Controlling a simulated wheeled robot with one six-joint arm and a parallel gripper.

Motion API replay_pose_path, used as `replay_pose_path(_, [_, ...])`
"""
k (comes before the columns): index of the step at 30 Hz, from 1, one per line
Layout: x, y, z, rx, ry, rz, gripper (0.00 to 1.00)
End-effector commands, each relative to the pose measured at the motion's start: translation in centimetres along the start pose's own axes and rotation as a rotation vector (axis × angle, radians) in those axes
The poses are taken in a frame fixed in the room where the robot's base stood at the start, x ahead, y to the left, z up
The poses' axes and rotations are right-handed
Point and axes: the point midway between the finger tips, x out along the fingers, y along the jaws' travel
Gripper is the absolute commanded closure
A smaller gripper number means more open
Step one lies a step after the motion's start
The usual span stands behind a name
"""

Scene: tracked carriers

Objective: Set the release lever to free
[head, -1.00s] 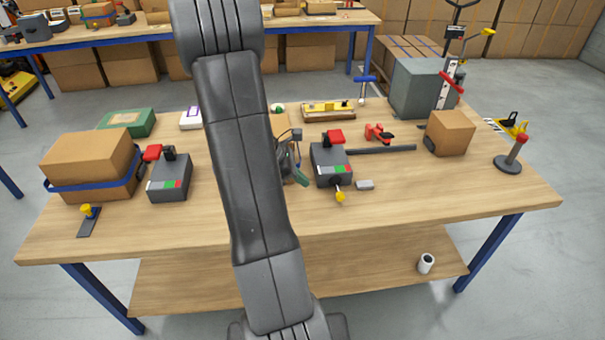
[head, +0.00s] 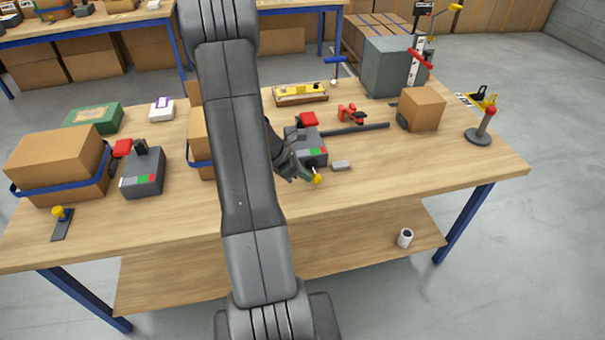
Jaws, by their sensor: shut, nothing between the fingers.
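A grey box (head: 303,146) with a red part on top stands right of my arm on the workbench. Its front edge has white, red and green marks. A short lever with a yellow knob (head: 316,179) sticks out from its front, pointing down and slightly right. My gripper (head: 300,175) is shut and empty, just left of the lever, beside the box's front left corner. I cannot tell whether it touches the lever. My arm hides part of the bench behind it. A similar grey box (head: 143,172) with a red part stands to the left.
A small grey block (head: 340,165) lies right of the lever. A dark bar (head: 355,129), a red clamp (head: 351,113) and a cardboard box (head: 422,108) are further right. A strapped carton (head: 60,160) stands at the left. The bench front right is clear.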

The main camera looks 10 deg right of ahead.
Motion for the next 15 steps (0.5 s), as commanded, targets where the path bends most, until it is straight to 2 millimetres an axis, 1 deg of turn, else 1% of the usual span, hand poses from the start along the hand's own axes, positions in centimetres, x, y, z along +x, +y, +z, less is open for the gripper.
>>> replay_pose_path(15, [0.39,-0.29,0.33,-0.056,0.0,0.045,1.0])
